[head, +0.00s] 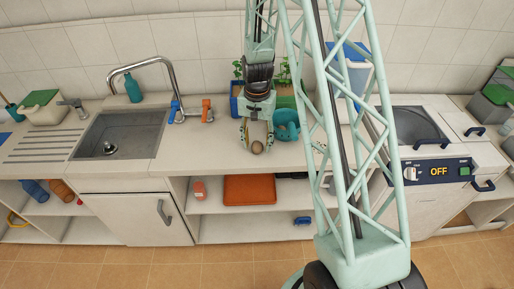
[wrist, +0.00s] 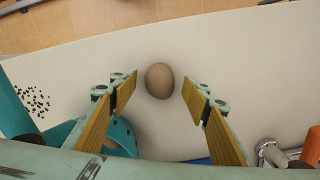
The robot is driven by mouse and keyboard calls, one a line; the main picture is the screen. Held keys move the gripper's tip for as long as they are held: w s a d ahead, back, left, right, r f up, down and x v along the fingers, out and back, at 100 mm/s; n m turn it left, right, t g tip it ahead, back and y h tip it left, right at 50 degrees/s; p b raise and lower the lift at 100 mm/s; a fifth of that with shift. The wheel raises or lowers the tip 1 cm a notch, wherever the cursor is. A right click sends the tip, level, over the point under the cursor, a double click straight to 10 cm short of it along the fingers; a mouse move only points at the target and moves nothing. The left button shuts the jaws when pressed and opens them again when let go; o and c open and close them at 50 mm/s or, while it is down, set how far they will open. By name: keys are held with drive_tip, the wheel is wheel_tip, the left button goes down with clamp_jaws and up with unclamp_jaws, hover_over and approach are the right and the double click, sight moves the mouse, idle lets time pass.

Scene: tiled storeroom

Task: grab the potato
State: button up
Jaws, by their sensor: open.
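The potato (wrist: 159,80) is a small brown, rounded thing lying on the white counter. In the wrist view it sits just beyond and between the two fingertips of my gripper (wrist: 157,97), with clear space on either side. In the head view the potato (head: 257,147) shows just below my gripper (head: 257,137), near the front of the counter. My gripper is open, with nothing between its fingers. I cannot tell exactly how high the fingertips are above the counter.
A teal round item (wrist: 121,135) lies close to one finger, and it also shows in the head view (head: 287,124). The counter's front edge is close beyond the potato.

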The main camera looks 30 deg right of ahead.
drive_tip(key=shift+f, duration=0.5)
drive_tip(key=c, duration=0.9)
